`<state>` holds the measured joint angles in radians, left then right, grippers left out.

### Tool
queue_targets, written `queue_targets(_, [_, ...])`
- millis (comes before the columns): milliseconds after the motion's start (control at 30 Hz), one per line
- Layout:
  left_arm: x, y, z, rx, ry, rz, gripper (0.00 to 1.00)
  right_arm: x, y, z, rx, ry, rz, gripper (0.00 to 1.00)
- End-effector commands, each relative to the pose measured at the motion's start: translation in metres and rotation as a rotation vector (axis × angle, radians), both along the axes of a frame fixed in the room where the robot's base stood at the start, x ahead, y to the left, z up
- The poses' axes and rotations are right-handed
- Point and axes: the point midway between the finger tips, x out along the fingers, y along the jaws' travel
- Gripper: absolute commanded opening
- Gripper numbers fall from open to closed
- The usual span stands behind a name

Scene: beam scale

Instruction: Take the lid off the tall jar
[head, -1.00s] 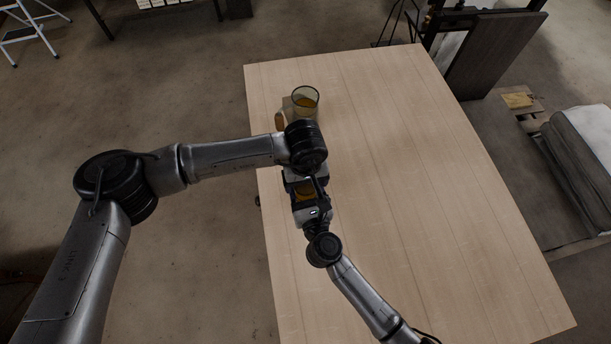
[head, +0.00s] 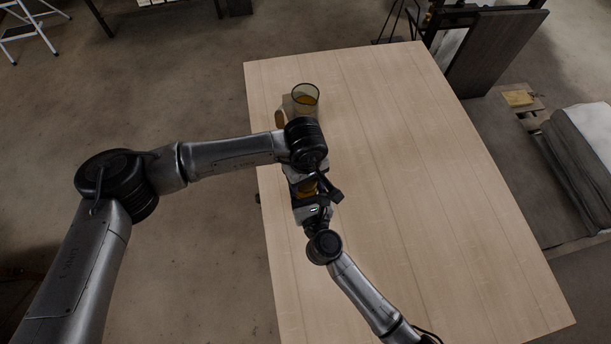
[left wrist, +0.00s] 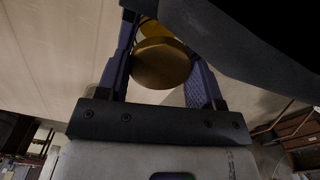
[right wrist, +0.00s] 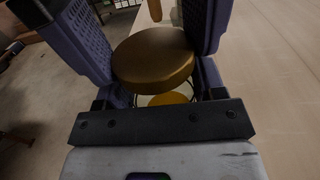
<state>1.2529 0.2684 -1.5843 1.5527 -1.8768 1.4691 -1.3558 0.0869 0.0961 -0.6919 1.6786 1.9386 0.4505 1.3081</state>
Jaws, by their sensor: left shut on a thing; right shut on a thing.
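The tall jar is mostly hidden between my grippers; its amber contents show in the head view (head: 307,188). In the right wrist view its clear glass and amber contents (right wrist: 167,99) show below a brown, disc-shaped lid (right wrist: 153,57). The lid also shows in the left wrist view (left wrist: 161,65), between the fingers of my left gripper (left wrist: 160,70), which is shut on it. My right gripper (right wrist: 163,88) is shut on the jar lower down. I cannot tell whether lid and jar still touch.
An open glass vessel (head: 305,98) with amber contents stands at the table's far left, with a brown piece (head: 280,118) beside it. The rest of the wooden table (head: 420,200) is clear. A dark rack (head: 490,50) stands beyond the far right edge.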

Motion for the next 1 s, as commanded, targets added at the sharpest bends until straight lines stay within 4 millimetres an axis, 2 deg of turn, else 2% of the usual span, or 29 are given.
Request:
queue_targets(100, [-0.0001, -0.0003, 0.0001, -0.001, 0.000, 0.168, 0.32, -0.0001, 0.0001, -0.0005, 0.000, 0.001, 0.000, 0.00])
queue_targets(233, [0.0000, -0.0001, 0.0004, -0.001, 0.001, 0.281, 0.32, -0.0001, 0.0001, -0.0005, 0.000, 0.001, 0.000, 0.00])
queue_targets(567, [0.0000, -0.0001, 0.0005, -0.001, 0.000, 0.310, 0.32, -0.0001, 0.0001, -0.0005, 0.000, 0.001, 0.000, 0.00])
queue_targets(600, [0.0000, -0.0001, 0.0005, -0.001, 0.000, 0.309, 0.63, -0.0001, 0.0001, -0.0005, 0.000, 0.001, 0.000, 0.00])
queue_targets(833, [0.0000, 0.0000, 0.0004, 0.000, 0.000, 0.308, 0.85, -0.0001, 0.0001, -0.0006, 0.000, 0.001, 0.000, 0.00])
queue_targets(1000, [-0.0004, 0.0000, 0.0002, 0.000, 0.001, 0.308, 0.86, 0.0001, -0.0004, -0.0005, 0.000, 0.001, -0.001, 0.00])
